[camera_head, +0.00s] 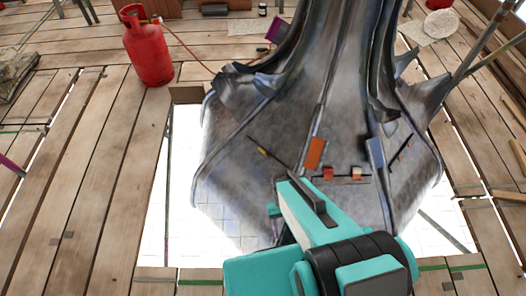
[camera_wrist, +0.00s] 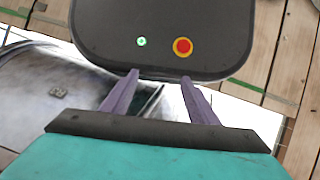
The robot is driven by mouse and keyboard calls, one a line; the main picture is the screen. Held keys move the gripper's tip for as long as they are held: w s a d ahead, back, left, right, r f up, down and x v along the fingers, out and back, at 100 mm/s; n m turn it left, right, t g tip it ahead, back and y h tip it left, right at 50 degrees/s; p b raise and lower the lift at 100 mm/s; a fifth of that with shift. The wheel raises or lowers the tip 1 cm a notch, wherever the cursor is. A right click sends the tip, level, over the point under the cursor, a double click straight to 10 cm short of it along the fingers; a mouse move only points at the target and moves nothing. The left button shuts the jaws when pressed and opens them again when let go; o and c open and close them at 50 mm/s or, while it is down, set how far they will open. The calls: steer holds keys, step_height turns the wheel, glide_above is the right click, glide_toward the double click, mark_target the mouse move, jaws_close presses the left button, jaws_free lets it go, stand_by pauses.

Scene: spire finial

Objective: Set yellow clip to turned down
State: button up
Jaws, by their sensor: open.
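A small yellow piece (camera_head: 262,151), which looks like the yellow clip, sits on the left part of the grey metal spire skirt (camera_head: 235,165) in the head view. The yellow piece is not seen in the wrist view.
A red gas cylinder (camera_head: 148,48) stands on planks at upper left. Open gaps surround the skirt.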

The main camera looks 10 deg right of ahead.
steer(key=w+f+m+t+b, duration=0.1)
steer(key=w+m+b, duration=0.15)
steer(key=w, duration=0.75)
step_height(320, 180, up, 12)
steer(key=r+m+t+b, duration=0.1)
steer(key=m+t+b, duration=0.3)
steer(key=m+b, duration=0.65)
glide_above(262, 150)
steer(key=b, duration=0.1)
steer(key=n, duration=0.2)
steer(key=shift+w+d+f, duration=0.1)
steer(key=shift+w+f, duration=0.1)
steer(key=shift+f, duration=0.05)
steer(key=shift+f, duration=0.1)
step_height(262, 150, down, 14)
steer(key=shift+r+b, duration=0.15)
steer(key=shift+b, duration=1.05)
